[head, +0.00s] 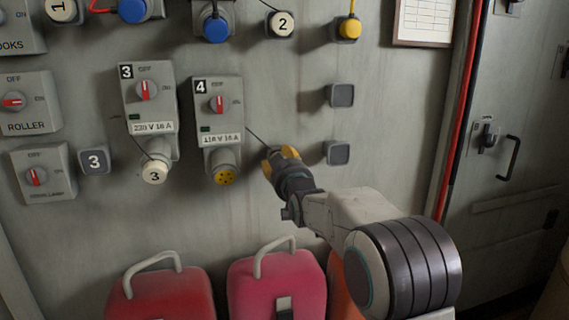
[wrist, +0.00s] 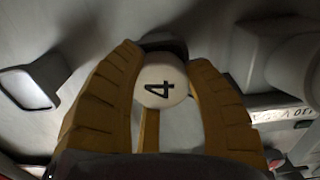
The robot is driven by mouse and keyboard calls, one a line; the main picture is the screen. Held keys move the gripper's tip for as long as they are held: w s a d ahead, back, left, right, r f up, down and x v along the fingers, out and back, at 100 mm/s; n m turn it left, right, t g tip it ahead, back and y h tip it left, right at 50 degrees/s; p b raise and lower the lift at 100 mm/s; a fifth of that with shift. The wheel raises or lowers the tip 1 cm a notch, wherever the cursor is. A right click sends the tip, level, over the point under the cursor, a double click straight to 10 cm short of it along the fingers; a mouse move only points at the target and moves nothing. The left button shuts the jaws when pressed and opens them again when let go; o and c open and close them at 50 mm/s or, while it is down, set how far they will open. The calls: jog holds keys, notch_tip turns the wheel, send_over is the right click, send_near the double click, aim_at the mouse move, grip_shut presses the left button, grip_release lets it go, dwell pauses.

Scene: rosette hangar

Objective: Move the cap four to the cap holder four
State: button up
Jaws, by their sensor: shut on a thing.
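Cap four (wrist: 160,82) is a round white cap marked 4, seen in the wrist view between the yellow fingers of my gripper. My gripper (head: 270,158) is shut on it, in front of the wall to the right of socket box four (head: 219,110). In the head view the fingers hide the cap, and a thin cord runs to them from the box. The box's yellow socket (head: 225,177) is uncovered. Two blank grey square holders (head: 340,95) and (head: 336,153) are on the wall right of my gripper. I cannot tell which is cap holder four. One grey holder (wrist: 27,86) shows at left in the wrist view.
Red cases (head: 270,280) stand below. A red pipe (head: 462,110) and a door are at right. The wall between my gripper and the holders is bare.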

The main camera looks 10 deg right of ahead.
jog(key=shift+s+b, duration=0.15)
jog(key=shift+b, duration=0.45)
jog(key=shift+s+a, duration=0.1)
jog(key=shift+s, duration=0.15)
dwell(0.4)
jog(key=shift+d+b, duration=0.25)
jog(key=shift+b, duration=0.95)
jog(key=shift+f+b, duration=0.1)
jog(key=shift+b, duration=1.55)
dwell(0.6)
jog(key=shift+w+r+p, duration=0.2)
jog(key=shift+w+p, duration=0.2)
dwell(0.6)
jog(key=o, duration=1.1)
jog(key=shift+w+d, duration=0.1)
jog(key=shift+o, duration=0.8)
jog(key=shift+w+f, duration=0.1)
jog(key=shift+f, duration=0.25)
